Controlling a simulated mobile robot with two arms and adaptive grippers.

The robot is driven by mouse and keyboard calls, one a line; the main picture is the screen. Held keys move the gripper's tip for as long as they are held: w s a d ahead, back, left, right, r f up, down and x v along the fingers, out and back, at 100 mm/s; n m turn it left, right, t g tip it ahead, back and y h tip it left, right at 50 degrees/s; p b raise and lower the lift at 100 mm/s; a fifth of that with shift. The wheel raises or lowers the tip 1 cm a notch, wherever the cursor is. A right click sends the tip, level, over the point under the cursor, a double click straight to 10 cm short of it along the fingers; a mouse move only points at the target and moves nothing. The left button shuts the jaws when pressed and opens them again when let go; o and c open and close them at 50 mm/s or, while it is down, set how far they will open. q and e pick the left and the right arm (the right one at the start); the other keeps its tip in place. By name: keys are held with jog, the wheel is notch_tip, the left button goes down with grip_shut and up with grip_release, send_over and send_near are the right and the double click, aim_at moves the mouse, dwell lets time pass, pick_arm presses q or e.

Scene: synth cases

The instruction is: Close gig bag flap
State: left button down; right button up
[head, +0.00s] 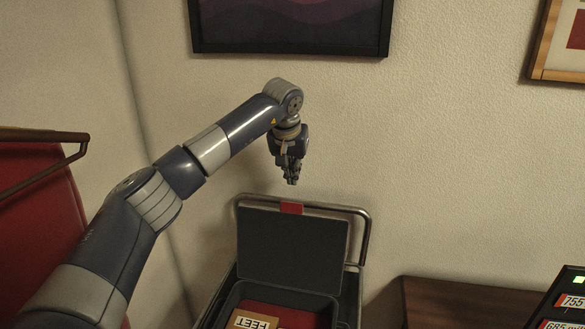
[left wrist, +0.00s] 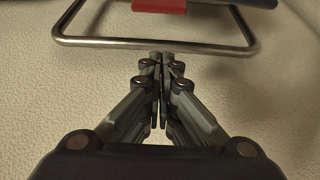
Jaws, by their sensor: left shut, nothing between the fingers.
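The gig bag is a dark case with its flap (head: 292,249) standing open and upright against a metal tube frame. A red tab (head: 291,208) sits at the flap's top edge; it also shows in the left wrist view (left wrist: 158,6). My left gripper (head: 292,181) is shut and empty, pointing down above the flap's top edge and apart from it. In the left wrist view its fingertips (left wrist: 160,56) meet just below the frame's bar. The open case body (head: 240,292) is cut off by the bottom edge. My right gripper is in neither view.
A metal tube frame (head: 366,238) surrounds the flap's top and right side. A yellow label reading FEET (head: 252,320) lies inside the case. A brown wooden top (head: 470,302) and a numbered panel (head: 562,308) are at right. A red chair-like thing (head: 35,225) is at left.

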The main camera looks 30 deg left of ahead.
pick_arm(q)
jog(key=f+p, duration=0.1)
jog(key=f, duration=0.1)
jog(key=s+f+p, duration=0.1)
jog(key=f+p, duration=0.1)
jog(key=shift+s+d+f, duration=0.1)
jog(key=shift+d+f, duration=0.1)
jog(key=shift+f, duration=0.2)
dwell(0.4)
